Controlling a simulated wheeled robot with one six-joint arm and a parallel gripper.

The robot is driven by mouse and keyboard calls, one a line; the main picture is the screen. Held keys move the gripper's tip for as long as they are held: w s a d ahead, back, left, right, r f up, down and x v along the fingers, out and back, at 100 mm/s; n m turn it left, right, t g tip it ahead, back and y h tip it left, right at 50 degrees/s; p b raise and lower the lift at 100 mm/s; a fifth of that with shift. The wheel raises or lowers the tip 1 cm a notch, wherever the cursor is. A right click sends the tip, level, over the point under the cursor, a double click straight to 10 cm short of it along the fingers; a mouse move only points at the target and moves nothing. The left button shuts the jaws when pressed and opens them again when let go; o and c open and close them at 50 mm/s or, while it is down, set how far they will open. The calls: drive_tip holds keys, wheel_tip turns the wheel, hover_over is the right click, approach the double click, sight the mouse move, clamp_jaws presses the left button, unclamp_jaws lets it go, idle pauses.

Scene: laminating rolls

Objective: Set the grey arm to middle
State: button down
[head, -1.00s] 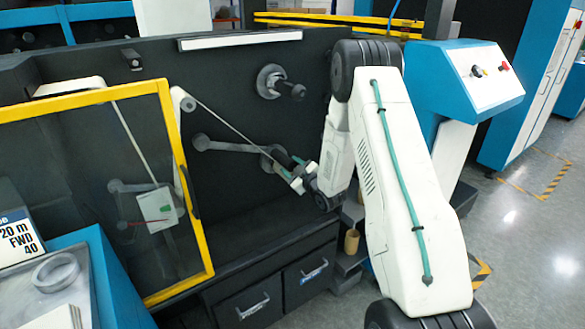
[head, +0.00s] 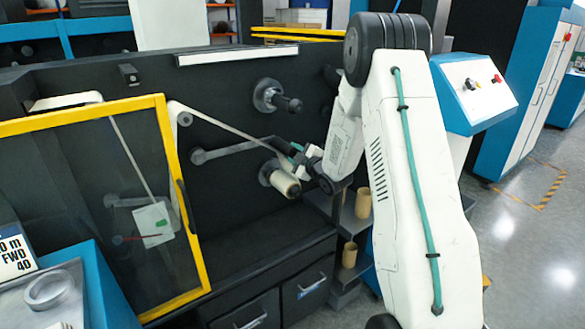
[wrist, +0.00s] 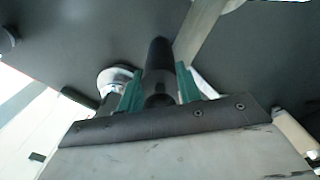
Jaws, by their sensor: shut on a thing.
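The grey arm (head: 235,150) is on the dark machine face in the head view. It runs from its round pivot (head: 198,157) at the left and slopes slightly up to the right. My gripper (head: 298,151) is at its right end, shut on the dark roller there. In the wrist view the dark roller (wrist: 158,70) stands between the teal fingers of my gripper (wrist: 159,88). The roller's far end and the arm's joint with it are partly hidden by my gripper. I see no position marks beside the arm.
A pale web (head: 225,125) runs down from an upper-left roller to the held end. A cream core (head: 287,184) on a spindle sits just below my gripper. An upper spindle (head: 272,97) is above. A yellow-framed guard door (head: 170,140) stands left.

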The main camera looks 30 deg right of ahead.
drive_tip(key=shift+r, duration=0.25)
drive_tip(key=c, duration=1.2)
unclamp_jaws()
drive_tip(key=shift+s+d, duration=0.1)
drive_tip(key=shift+s, duration=3.85)
